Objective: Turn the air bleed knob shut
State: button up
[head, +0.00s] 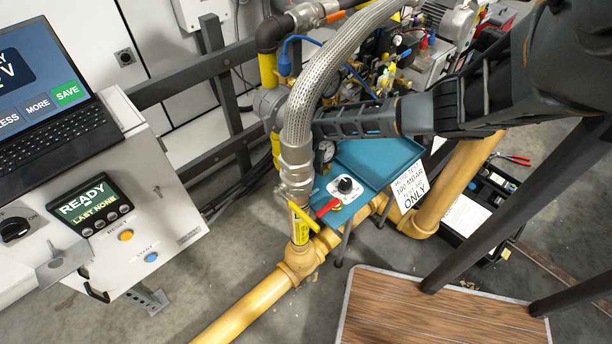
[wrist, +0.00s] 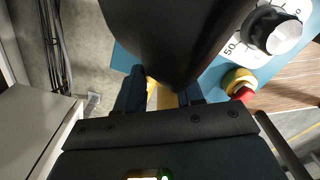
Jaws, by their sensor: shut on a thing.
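A teal unit (head: 375,160) carries a white dial plate with a black knob (head: 345,185) on it. In the wrist view a pale-faced black knob (wrist: 275,30) stands on a numbered dial, with a red-tipped part with a yellow collar (wrist: 239,82) below it. I cannot read which knob is the air bleed. My gripper (head: 318,124) reaches in from the right beside the braided hose, above the teal unit. In the wrist view my gripper (wrist: 160,94) is shut on a dark rounded thing (wrist: 180,40) that hides much of the view. Its grip point is unclear.
A yellow pipe (head: 240,305) runs along the floor. A control panel (head: 150,185) with a laptop is at left. A wooden platform (head: 430,310) is in front.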

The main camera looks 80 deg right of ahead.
jog(key=m, duration=0.4)
jog(key=o, duration=1)
jog(key=shift+o, duration=0.2)
jog(key=shift+r, duration=0.1)
notch_tip(320, 180, up, 8)
jog(key=shift+f+p, duration=0.2)
jog(key=shift+p, duration=0.3)
jog(key=shift+s, duration=0.1)
